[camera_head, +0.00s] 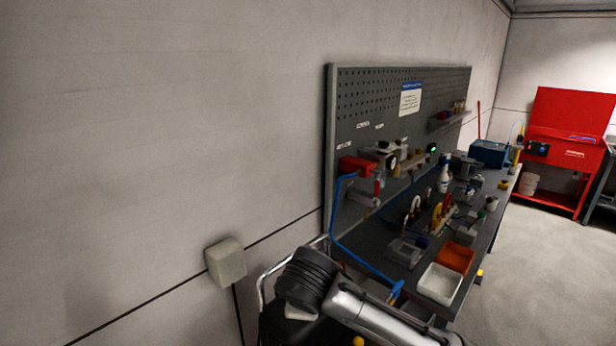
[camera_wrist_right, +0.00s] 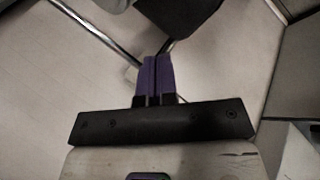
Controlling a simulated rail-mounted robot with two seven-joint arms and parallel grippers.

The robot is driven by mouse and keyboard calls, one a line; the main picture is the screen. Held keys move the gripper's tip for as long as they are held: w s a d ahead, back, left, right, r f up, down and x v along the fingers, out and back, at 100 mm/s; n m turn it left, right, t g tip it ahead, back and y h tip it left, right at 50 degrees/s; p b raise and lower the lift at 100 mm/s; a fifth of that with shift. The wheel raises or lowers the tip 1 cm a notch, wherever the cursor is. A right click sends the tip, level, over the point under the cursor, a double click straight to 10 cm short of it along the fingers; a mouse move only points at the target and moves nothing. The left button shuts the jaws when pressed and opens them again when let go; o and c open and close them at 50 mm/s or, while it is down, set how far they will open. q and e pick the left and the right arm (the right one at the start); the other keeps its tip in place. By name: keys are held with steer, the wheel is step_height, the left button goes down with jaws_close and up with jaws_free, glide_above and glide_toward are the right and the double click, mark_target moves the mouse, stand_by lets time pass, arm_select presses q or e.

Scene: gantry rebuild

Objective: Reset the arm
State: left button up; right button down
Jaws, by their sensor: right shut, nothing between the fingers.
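My right gripper (camera_wrist_right: 157,60) shows in the right wrist view with its two purple fingers side by side and closed together. Nothing is between them. Below the fingers is the black crossbar of the gripper mount. In the head view one of my arms (camera_head: 370,318) lies across the bottom, a silver link ending in a dark ribbed joint. No gripper fingers show in the head view, and my left gripper is not in view.
A workbench with a pegboard (camera_head: 365,105) stands along the wall. It carries an orange bin (camera_head: 455,258), a white bin (camera_head: 440,284), a blue hose (camera_head: 336,225) and several tools. A red cabinet (camera_head: 570,120) stands far right. The floor right of the bench is clear.

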steer(key=s+a+r+m+t+y, duration=0.1)
steer(key=s+r+m+t+y, duration=0.25)
steer(key=r, duration=0.75)
steer(key=s+d+f+m+t, duration=0.2)
steer(key=s+d+m+t, duration=0.2)
steer(key=s+d, duration=0.25)
steer(key=s+d+f+m+g+h, duration=0.1)
steer(key=s+d+f+m, duration=0.1)
steer(key=s+d+f, duration=0.45)
steer(key=s+d+f+m+g+h, duration=0.15)
steer(key=d+f, duration=0.25)
steer(key=f, duration=0.5)
steer(key=s+d+f+m+g+h, duration=0.1)
steer(key=s+d+f+m+g, duration=0.15)
steer(key=s+d+f, duration=0.35)
steer(key=s+f+m+g, duration=0.2)
steer(key=s+f+g, duration=0.4)
steer(key=s+f, duration=1.2)
step_height(320, 180, up, 27)
steer(key=p, duration=2.8)
steer(key=shift+w+d+h, duration=0.3)
steer(key=shift+w+d, duration=0.05)
steer(key=shift+d, duration=0.1)
